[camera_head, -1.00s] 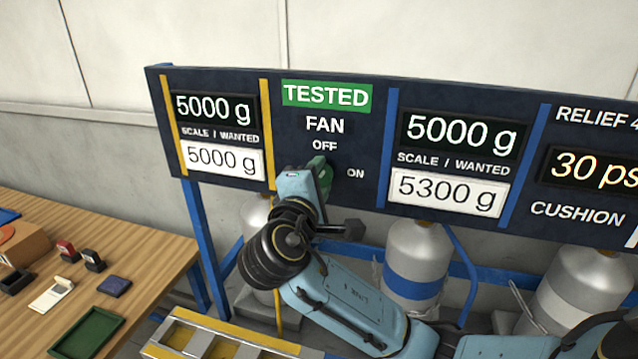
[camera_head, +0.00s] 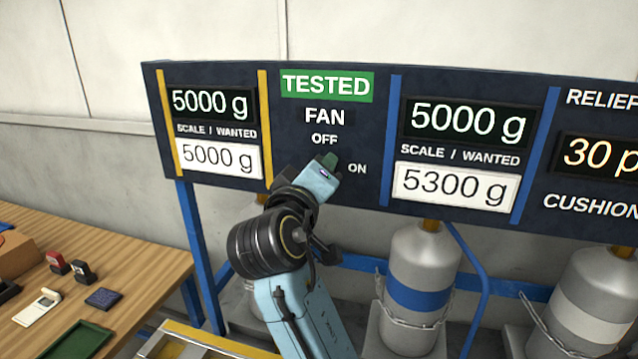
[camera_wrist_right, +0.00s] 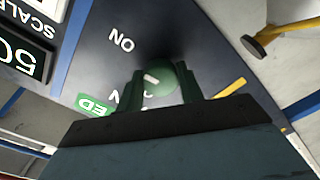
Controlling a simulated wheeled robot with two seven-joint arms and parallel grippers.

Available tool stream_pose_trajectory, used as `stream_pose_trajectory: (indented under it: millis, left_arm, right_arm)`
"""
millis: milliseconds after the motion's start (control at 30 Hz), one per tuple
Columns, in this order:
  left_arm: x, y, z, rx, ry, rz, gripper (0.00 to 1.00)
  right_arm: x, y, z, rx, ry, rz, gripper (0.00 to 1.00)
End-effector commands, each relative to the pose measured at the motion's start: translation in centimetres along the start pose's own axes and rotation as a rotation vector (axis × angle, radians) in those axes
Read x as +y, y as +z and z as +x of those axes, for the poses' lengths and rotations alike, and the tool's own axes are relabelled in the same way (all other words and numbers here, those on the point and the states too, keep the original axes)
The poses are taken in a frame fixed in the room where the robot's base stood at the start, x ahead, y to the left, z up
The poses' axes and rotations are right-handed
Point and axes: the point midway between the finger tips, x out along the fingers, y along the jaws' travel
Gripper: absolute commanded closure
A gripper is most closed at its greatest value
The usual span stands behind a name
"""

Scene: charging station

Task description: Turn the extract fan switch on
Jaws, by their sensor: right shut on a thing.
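The fan switch is a round green knob (camera_wrist_right: 162,80) with a short white mark, on the dark panel under the FAN label. My right gripper (camera_head: 328,163) reaches up to it from below in the head view and hides most of it. In the right wrist view, the two green fingers of my right gripper (camera_wrist_right: 160,88) are closed on the knob's sides. The white mark points leftward there, seemingly between the OFF and ON labels. The ON label (camera_head: 357,168) is right of the knob and the OFF label (camera_head: 324,139) above it. My left gripper is out of view.
A green TESTED sign (camera_head: 326,86) is above the switch. Weight displays (camera_head: 465,119) flank it. Gas cylinders (camera_head: 418,255) stand below the panel. A wooden table (camera_head: 150,270) with small items is at left.

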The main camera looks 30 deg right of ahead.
Motion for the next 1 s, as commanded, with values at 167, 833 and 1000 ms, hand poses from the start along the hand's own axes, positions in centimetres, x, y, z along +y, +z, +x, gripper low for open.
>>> stream_pose_trajectory:
  millis: [167,833,1000]
  left_arm:
    - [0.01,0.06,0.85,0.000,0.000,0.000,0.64]
    - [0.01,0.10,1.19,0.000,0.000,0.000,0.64]
    - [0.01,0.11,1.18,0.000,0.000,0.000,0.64]
  right_arm:
    - [-0.29,0.12,-0.05,-0.002,-0.005,0.081,0.86]
    - [-0.14,-0.02,-0.04,-0.001,-0.004,0.142,0.86]
    - [-0.10,-0.02,-0.03,0.000,-0.003,0.141,0.42]
